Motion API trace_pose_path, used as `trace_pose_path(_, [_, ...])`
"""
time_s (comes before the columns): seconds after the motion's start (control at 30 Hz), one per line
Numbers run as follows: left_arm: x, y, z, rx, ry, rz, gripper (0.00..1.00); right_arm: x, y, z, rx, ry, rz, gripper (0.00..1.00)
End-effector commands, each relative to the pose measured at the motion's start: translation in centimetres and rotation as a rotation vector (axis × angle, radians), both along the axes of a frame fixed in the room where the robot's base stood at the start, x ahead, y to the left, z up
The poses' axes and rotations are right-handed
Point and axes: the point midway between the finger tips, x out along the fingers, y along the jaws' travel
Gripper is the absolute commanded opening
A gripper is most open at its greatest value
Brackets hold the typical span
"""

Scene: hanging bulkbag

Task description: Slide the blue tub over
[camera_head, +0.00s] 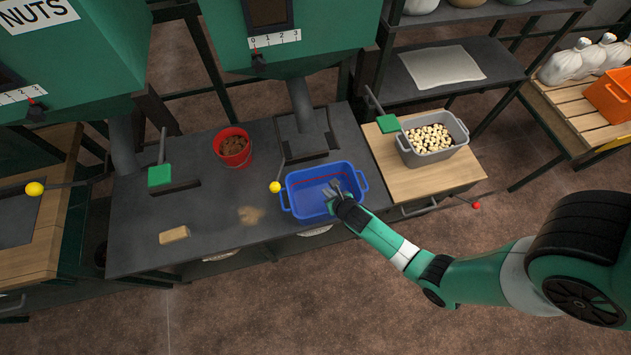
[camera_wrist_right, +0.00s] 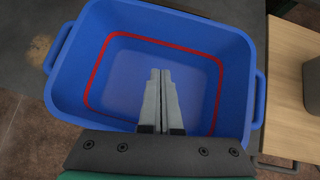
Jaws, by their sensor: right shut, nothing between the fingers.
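The blue tub (camera_head: 325,172) stands upright on the dark bench, near its front right edge. It looks empty, with a red line around the inside, and has a handle at each end. My right gripper (camera_head: 333,188) is shut and empty at the tub's near right side. In the right wrist view the shut fingers (camera_wrist_right: 161,75) reach over the near rim of the tub (camera_wrist_right: 235,95), above its inside. Whether they touch the tub wall is hidden. My left gripper is not in view.
A red bucket (camera_head: 233,147) with brown contents stands left of the tub. A tan block (camera_head: 174,235) and a spill (camera_head: 250,215) lie on the dark bench (camera_head: 215,240). Right is a grey tub of nuts (camera_head: 432,138) on a wooden top (camera_head: 405,180). A yellow-knobbed lever (camera_head: 275,187) is by the tub.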

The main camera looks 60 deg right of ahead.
Motion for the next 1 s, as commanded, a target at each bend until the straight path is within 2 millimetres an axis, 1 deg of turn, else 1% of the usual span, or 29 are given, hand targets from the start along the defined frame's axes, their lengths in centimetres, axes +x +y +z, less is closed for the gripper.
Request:
trace_pose_path(0.07, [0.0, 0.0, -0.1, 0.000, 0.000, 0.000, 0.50, 0.2, -0.1, -0.2, 0.000, 0.000, 0.000, 0.00])
trace_pose_path(0.17, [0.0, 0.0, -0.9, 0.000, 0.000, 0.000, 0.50, 0.8, -0.5, -1.0, 0.000, -0.002, 0.000, 0.00])
trace_pose_path(0.4, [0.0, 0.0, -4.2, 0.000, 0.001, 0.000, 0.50, 3.3, -2.5, -4.5, 0.000, -0.003, -0.001, 0.00])
trace_pose_path(0.6, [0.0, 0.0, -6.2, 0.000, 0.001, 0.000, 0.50, 5.1, -3.9, -6.6, 0.000, -0.002, 0.000, 0.00])
trace_pose_path(0.77, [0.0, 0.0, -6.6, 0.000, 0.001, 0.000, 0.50, 5.6, -4.3, -7.0, -0.001, -0.002, 0.001, 0.00])
trace_pose_path(1.0, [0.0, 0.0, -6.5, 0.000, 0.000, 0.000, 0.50, 5.7, -4.4, -6.8, 0.000, -0.001, 0.001, 0.00])
